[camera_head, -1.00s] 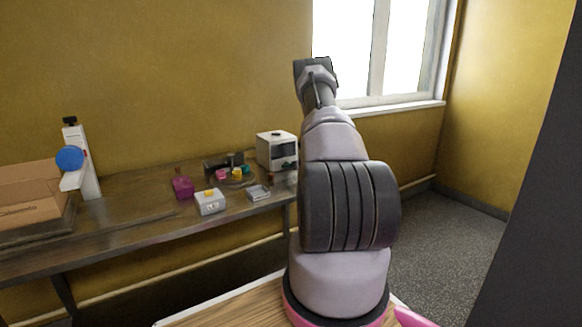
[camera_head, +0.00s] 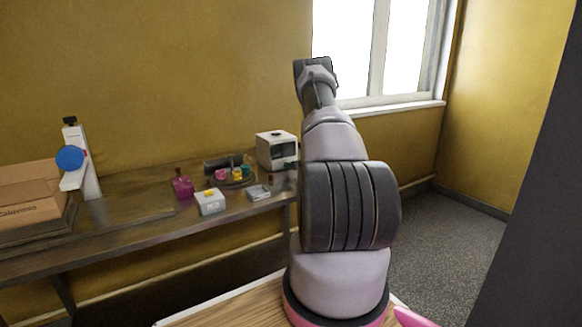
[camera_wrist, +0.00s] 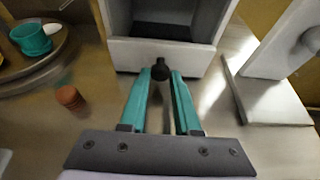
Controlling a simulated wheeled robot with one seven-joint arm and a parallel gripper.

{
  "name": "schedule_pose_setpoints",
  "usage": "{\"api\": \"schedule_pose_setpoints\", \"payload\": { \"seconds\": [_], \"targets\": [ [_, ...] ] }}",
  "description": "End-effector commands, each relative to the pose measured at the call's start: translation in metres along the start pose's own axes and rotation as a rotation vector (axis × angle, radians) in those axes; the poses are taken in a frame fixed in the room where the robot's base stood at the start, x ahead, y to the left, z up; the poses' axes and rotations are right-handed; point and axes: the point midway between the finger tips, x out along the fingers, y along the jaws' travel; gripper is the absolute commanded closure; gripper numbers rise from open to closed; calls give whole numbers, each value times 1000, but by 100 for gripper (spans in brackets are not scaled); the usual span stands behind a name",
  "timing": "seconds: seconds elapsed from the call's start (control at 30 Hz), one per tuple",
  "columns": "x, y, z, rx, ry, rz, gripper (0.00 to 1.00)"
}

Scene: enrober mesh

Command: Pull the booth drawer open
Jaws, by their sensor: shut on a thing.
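The booth (camera_head: 276,152) is a small white box with a dark opening, at the back right of the table in the head view. In the wrist view its pale front panel (camera_wrist: 135,53) lies straight ahead, below a dark recess. A black knob (camera_wrist: 160,68) stands out from the middle of this panel. My gripper (camera_wrist: 161,76) has teal fingers, and their tips are closed around the knob. I cannot tell how far the drawer stands out. My arm hides the gripper in the head view.
A round tray (camera_wrist: 32,66) with a teal cup (camera_wrist: 31,39) lies left of the booth. A brown cylinder (camera_wrist: 70,98) stands nearer. A white block on a plate (camera_wrist: 270,98) is at the right. A cardboard box (camera_head: 30,190) is at the table's left.

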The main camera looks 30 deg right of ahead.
Motion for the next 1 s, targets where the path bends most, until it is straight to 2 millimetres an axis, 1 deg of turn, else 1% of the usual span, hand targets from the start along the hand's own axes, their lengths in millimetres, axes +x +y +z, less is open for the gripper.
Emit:
{"api": "schedule_pose_setpoints", "payload": {
  "seconds": [0.67,0.77,0.87,1.0],
  "targets": [
    [-2,0,-1,0,1,-1,100],
    [-14,-1,-7,1,3,-1,100],
    [-38,-2,-16,3,4,-2,100],
    [-77,-2,-33,4,5,-3,100]
  ]
}}
